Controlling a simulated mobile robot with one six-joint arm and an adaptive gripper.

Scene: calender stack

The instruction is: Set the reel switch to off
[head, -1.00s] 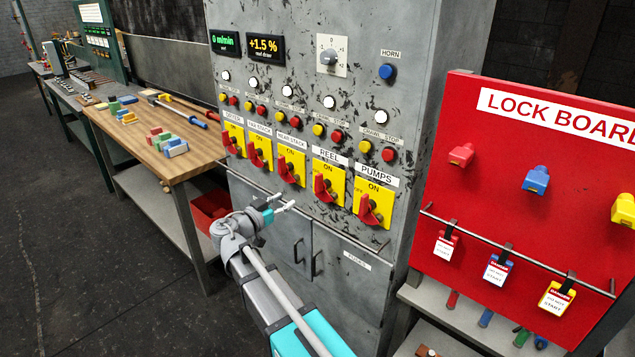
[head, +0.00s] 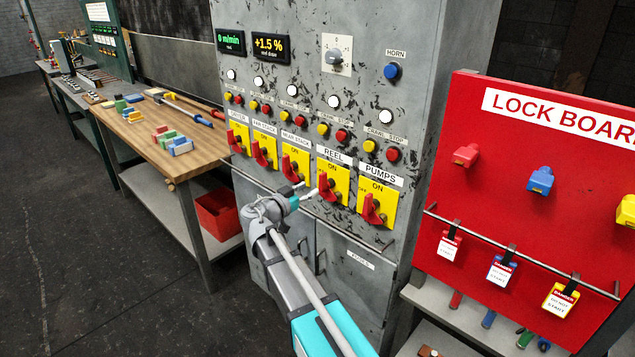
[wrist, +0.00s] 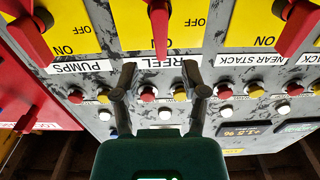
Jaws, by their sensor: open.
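The reel switch is a red handle (head: 324,188) on a yellow plate (head: 340,197) under the REEL label, in the lower row of the grey cabinet. Its handle stands upright, toward the ON mark at the plate's top; OFF is marked to one side. In the upside-down wrist view the red reel handle (wrist: 159,28) points down toward ON. My gripper (head: 306,189) is open and empty, just in front and left of the reel plate in the head view. In the wrist view its two dark fingers (wrist: 159,74) straddle the REEL label, apart from the handle.
The pumps switch (head: 372,208) and near stack switch (head: 290,165) sit close on either side. Crawl and stop buttons (head: 370,146) line the panel above. A horizontal rail (head: 368,240) runs below the switches. The red lock board (head: 560,225) stands at right, a workbench (head: 150,140) at left.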

